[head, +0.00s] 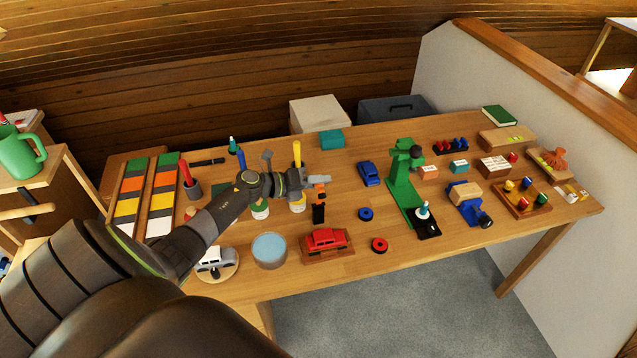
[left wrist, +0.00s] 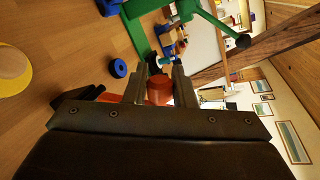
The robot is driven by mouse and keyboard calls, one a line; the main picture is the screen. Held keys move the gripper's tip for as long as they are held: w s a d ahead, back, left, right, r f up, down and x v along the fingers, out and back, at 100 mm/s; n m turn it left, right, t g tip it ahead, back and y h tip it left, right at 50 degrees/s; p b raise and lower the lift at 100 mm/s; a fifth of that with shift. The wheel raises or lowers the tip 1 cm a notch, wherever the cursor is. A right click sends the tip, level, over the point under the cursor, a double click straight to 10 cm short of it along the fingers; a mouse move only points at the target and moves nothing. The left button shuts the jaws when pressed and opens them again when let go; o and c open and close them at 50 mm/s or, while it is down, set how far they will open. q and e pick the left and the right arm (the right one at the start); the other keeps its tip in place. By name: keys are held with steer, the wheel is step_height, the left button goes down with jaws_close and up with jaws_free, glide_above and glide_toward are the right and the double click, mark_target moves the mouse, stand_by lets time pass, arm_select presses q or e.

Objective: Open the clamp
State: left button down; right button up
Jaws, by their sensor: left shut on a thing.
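My left gripper (head: 312,186) is over the middle of the table and shut on a red-orange handle (head: 321,179). In the left wrist view the handle shows as a short red cylinder (left wrist: 159,90) between the fingertips. A small black piece (head: 318,214) is just below the gripper. It looks like part of the clamp, but the fingers hide how it joins the handle. In the left wrist view a dark piece (left wrist: 84,94) shows beside the fingers, partly covered by the gripper. I cannot tell whether the clamp is open. My right gripper is not in view.
A red car (head: 326,240) on a wooden stand and a round blue-topped container (head: 269,250) are in front. To the right are a blue ring (head: 366,214), a red ring (head: 379,245), a green press (head: 402,190) and a blue vise-like tool (head: 466,208). Paint pots stand behind my arm.

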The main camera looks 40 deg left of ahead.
arm_select(q)
steer(key=shift+w+a+r, duration=0.1)
steer(key=c, duration=1.6)
jaws_free()
steer(key=o, duration=0.3)
steer(key=shift+s+a, duration=0.15)
steer(key=shift+s, duration=0.15)
steer(key=shift+b+v, duration=2.05)
steer(key=shift+v, duration=6.3)
steer(key=shift+w, duration=0.1)
